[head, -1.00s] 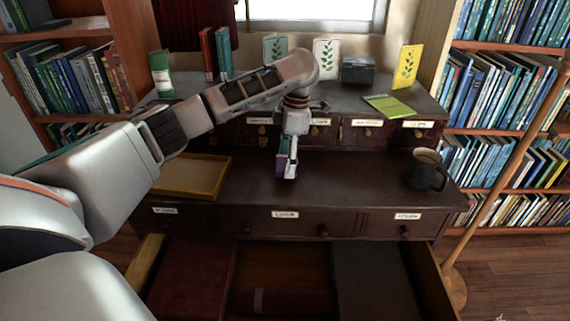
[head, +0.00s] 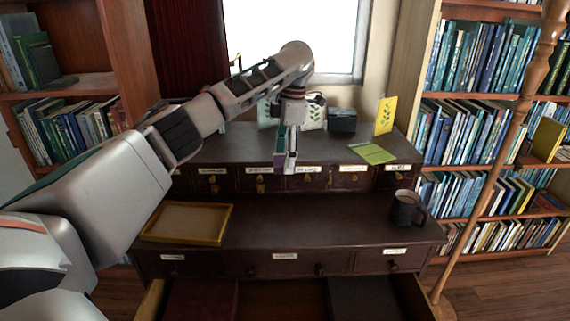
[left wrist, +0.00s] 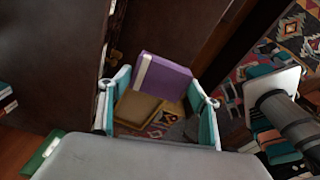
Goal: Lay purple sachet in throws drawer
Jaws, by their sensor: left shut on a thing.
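My left gripper (head: 286,165) is shut on the purple sachet (head: 280,158) and holds it up in front of the small label drawers of the dark desk. In the left wrist view the purple sachet (left wrist: 163,78), with a pale band, shows between the teal-sided fingers (left wrist: 160,105). A wide bottom drawer (head: 150,302) of the desk stands open at the lower edge of the head view, with a dark red thing (head: 203,300) and a dark grey thing (head: 360,300) inside. Its front is out of frame. The labels are too small to read. My right gripper is not in view.
A wooden tray (head: 150,236) lies on the desk at left, and a dark mug (head: 406,210) stands at right. A green booklet (head: 372,154), a yellow card (head: 385,115) and a dark box (head: 342,121) are on the upper shelf. A wooden pole (head: 497,150) stands at right.

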